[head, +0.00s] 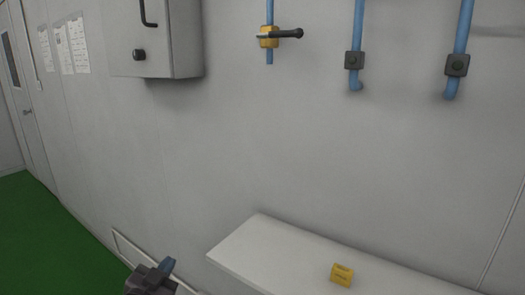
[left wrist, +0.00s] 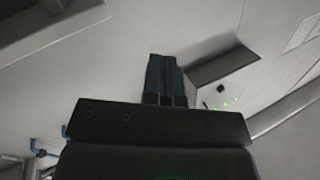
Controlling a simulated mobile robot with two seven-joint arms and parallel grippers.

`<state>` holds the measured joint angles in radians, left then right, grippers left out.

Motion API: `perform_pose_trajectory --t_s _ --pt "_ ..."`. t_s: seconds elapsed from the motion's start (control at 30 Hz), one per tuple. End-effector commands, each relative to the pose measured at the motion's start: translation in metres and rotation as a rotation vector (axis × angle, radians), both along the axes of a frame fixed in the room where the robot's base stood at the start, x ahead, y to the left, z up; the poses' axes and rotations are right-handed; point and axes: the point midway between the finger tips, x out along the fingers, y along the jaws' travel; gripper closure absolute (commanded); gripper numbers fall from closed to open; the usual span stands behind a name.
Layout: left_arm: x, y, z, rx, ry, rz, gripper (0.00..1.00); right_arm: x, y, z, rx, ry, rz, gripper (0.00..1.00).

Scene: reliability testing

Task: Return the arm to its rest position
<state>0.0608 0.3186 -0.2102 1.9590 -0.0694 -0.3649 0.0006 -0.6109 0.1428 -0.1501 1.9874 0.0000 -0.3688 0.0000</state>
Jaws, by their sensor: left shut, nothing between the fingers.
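My left gripper (head: 167,267) shows at the bottom of the head view, left of the white bench. Its blue fingers (left wrist: 165,75) show in the left wrist view, pressed together with nothing between them. The gripper is apart from the bench and from the wall fittings. My right gripper is in neither view. Most of my left arm is below the edge of the head view.
A white bench (head: 262,245) carries a small yellow block (head: 342,274). On the wall are a grey cabinet (head: 155,35), a yellow valve with a black lever (head: 269,37) and blue pipes (head: 357,25). Green floor (head: 50,245) is clear at left.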

Motion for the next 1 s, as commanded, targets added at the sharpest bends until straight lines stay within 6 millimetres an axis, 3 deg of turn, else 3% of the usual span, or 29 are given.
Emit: perform_pose_trajectory --t_s 0.03,0.2,0.5,0.6,0.73,1.0 --pt "-0.017 0.006 -0.024 -0.036 0.055 0.018 1.00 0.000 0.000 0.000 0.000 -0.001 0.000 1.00" --pt "-0.071 0.022 -0.089 -0.130 0.203 0.081 1.00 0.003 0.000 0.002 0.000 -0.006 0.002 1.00" --pt "-0.186 0.048 -0.187 -0.208 0.446 0.224 1.00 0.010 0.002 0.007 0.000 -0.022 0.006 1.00" --pt "-0.219 0.052 -0.208 -0.219 0.510 0.258 1.00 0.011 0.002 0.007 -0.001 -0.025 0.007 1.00" --pt "-0.249 0.055 -0.225 -0.223 0.564 0.284 1.00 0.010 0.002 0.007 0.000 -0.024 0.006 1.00" --pt "-0.262 0.057 -0.231 -0.220 0.588 0.294 1.00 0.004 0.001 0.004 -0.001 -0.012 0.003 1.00"
